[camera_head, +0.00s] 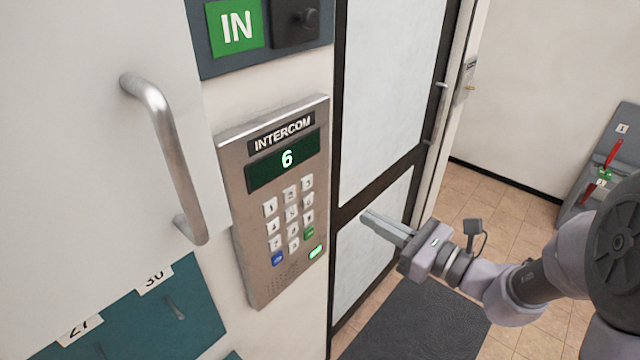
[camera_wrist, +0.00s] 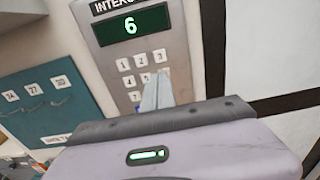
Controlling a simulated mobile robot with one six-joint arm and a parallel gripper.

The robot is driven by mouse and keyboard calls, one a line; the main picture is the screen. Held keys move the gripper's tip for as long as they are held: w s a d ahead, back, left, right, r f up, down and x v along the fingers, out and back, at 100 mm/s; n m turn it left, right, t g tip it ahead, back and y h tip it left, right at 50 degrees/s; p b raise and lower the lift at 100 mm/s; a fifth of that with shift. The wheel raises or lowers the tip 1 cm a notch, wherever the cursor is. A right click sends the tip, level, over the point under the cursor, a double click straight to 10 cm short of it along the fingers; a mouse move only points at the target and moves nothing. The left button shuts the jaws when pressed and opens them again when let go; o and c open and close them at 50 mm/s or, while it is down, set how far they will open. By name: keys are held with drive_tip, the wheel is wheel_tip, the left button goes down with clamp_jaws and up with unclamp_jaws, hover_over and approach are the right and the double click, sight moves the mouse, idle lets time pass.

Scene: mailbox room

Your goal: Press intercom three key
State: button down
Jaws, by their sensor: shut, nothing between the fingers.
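The grey metal intercom panel (camera_head: 240,180) is on the wall left of the door, and its green display (camera_head: 283,161) reads 6. Its three key (camera_head: 307,183) is at the top right of the keypad. The intercom panel (camera_wrist: 176,60) also shows in the wrist view, with the three key (camera_wrist: 159,55) visible just above my fingertips. My gripper (camera_head: 368,216) is shut and empty, to the right of the panel in the head view. In the wrist view my gripper (camera_wrist: 163,78) covers the lower right keys. No contact with a key is visible.
A cabinet door with a metal handle (camera_head: 165,150) is left of the intercom. Teal mailboxes (camera_head: 165,325) are below it. A glazed door (camera_head: 390,90) stands behind my gripper. A dark mat (camera_head: 415,325) lies on the tiled floor.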

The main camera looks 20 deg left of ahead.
sight(308, 184)
drive_tip(key=shift+a, duration=0.1)
drive_tip(key=x, duration=1.3)
drive_tip(key=shift+w+a, duration=0.15)
drive_tip(key=shift+a, duration=0.2)
